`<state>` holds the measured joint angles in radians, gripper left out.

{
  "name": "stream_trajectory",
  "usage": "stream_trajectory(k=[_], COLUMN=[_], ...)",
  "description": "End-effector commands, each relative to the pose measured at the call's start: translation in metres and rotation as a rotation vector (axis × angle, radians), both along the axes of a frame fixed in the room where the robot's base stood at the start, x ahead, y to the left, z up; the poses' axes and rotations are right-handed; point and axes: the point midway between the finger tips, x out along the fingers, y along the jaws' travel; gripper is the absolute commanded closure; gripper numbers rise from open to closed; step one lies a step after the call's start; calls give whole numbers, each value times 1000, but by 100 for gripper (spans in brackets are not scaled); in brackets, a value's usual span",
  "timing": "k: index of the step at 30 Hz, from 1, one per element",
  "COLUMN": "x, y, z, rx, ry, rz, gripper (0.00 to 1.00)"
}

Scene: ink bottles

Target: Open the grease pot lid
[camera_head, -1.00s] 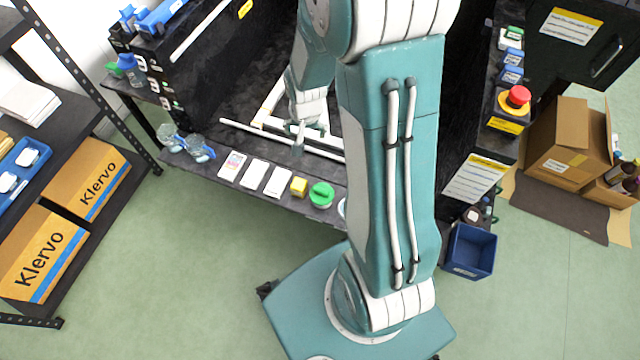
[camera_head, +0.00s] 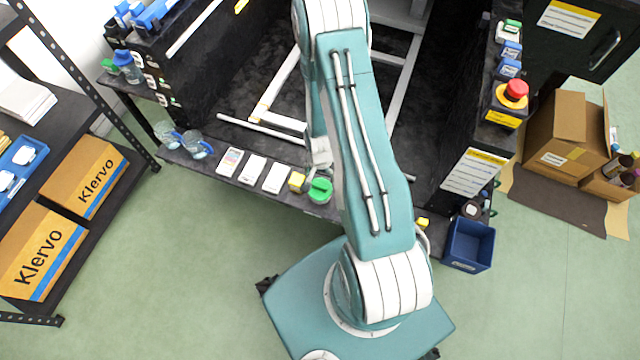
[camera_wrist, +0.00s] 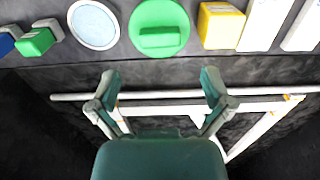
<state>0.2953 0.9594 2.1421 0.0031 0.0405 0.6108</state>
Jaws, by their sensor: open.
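A round green lid with a raised bar handle (camera_wrist: 160,28), which looks like the grease pot lid, sits at the top middle of the wrist view. In the head view the green lid (camera_head: 320,190) is on the front edge of the black bench, just below my wrist. My gripper (camera_wrist: 160,82) is open and empty, its two fingers spread and pointing toward the lid. The lid lies ahead of the fingertips, apart from them. In the head view my arm hides most of the gripper. The pot under the lid is barely visible.
A yellow block (camera_wrist: 221,25) and white cards (camera_head: 252,169) stand to one side of the lid. A pale round dish (camera_wrist: 95,24) and a small green block (camera_wrist: 35,42) are on the other. White frame bars (camera_head: 262,127) lie behind. A red button (camera_head: 515,90) stands right.

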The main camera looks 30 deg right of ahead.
Motion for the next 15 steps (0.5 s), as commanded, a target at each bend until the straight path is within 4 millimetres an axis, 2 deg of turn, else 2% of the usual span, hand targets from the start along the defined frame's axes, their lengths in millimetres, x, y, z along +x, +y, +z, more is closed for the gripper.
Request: stream_trajectory(k=[9, 15], x=[-1, 0], y=[0, 0], z=[-48, -63], rx=[0, -1], ry=[1, -1], rz=[0, 1], gripper=[0, 0])
